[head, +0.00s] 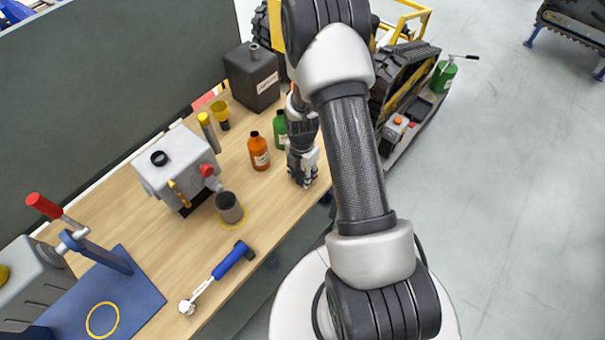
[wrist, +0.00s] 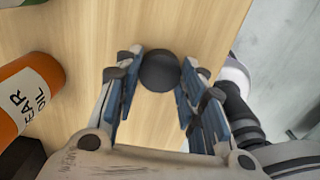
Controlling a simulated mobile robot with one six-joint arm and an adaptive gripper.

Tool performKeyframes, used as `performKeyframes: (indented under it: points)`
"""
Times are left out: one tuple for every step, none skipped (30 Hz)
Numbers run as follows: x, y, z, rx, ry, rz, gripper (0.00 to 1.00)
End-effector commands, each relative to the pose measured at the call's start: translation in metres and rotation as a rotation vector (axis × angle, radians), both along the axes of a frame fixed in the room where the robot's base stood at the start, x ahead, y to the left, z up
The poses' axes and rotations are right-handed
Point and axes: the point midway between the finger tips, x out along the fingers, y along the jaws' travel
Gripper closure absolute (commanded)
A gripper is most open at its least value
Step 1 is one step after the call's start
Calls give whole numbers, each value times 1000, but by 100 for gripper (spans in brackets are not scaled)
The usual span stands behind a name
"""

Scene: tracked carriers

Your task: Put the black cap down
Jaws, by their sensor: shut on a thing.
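The black cap (wrist: 159,71) is a round dark disc between my fingertips in the wrist view. My gripper (wrist: 158,84) is shut on it, with one finger on each side. In the head view my gripper (head: 303,178) points down over the right edge of the wooden bench (head: 283,208), right of the orange bottle. The cap cannot be made out there. I cannot tell how far the cap is above the wood. A grey metal box (head: 180,160) stands on the bench with a black-rimmed round opening on top.
An orange bottle (head: 258,151) and a green bottle (head: 280,130) stand close left of my gripper. A grey cup (head: 229,208), a blue-handled tool (head: 231,261) and a black canister (head: 252,77) are also on the bench. Bare wood lies between the orange bottle and the tool.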

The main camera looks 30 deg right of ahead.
Motion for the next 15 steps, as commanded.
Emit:
performKeyframes:
  points:
    - [0,0,1,0,0,0,86]
    - [0,0,1,0,0,0,86]
    - [0,0,1,0,0,0,86]
    - [0,0,0,0,0,0,86]
    - [0,0,-1,0,1,0,86]
    - [0,0,-3,1,1,0,86]
    - [0,0,-4,1,1,0,86]
    - [0,0,-3,1,1,0,62]
    - [0,0,-3,1,1,0,59]
    - [0,0,-3,1,1,0,57]
    - [0,0,-3,1,1,0,55]
    - [0,0,-3,1,1,0,52]
    - [0,0,-3,1,1,0,50]
    - [0,0,-3,1,1,0,48]
    - [0,0,-2,1,1,0,46]
